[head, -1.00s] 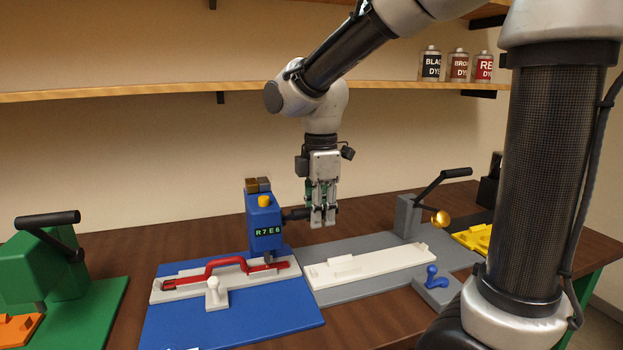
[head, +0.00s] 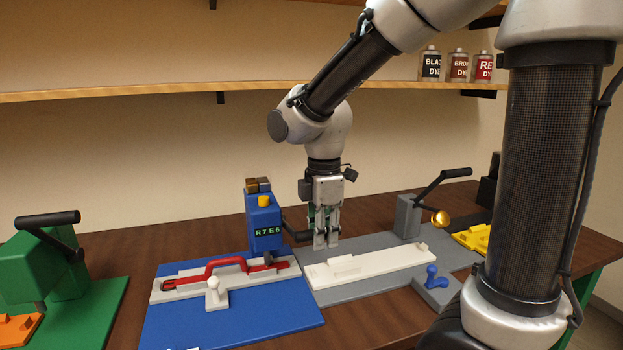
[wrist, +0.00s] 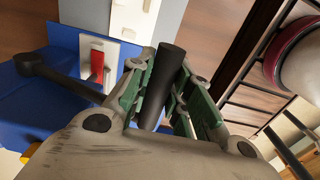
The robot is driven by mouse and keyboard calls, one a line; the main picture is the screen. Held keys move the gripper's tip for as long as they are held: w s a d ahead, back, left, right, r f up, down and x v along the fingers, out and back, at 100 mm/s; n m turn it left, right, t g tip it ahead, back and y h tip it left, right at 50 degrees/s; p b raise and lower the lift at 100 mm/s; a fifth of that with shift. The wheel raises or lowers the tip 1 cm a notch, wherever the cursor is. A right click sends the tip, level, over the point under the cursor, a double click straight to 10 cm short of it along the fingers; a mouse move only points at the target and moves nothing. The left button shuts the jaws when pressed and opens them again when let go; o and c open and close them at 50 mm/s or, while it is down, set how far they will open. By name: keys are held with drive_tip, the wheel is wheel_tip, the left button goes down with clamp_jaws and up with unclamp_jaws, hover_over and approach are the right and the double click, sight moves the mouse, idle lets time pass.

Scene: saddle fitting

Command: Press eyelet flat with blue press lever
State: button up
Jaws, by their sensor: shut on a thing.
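The blue press (head: 264,222) stands on a blue base plate (head: 260,325), with a yellow knob on top and a display reading R7 E6. A red strap (head: 225,264) lies in a light fixture (head: 190,290) on that plate, its right end under the press head. The eyelet is too small to make out. My gripper (head: 326,242) is right of the press, pointing down, and shut on the dark handle of the press lever (head: 290,232). In the wrist view the black handle (wrist: 160,88) lies between the green-padded fingers, and the lever's arm (wrist: 75,83) runs left to its pivot.
A grey plate with a white fixture (head: 370,264) lies right of the blue plate, before a grey press (head: 408,215) with a black lever. A green press (head: 50,260) stands at far left. A shelf (head: 150,93) runs behind my arm.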

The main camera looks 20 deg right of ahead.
wheel_tip(320, 180, down, 7)
drive_tip(key=s, duration=0.1)
drive_tip(key=shift+s, duration=0.15)
idle(1.0)
drive_tip(key=shift+r, duration=0.2)
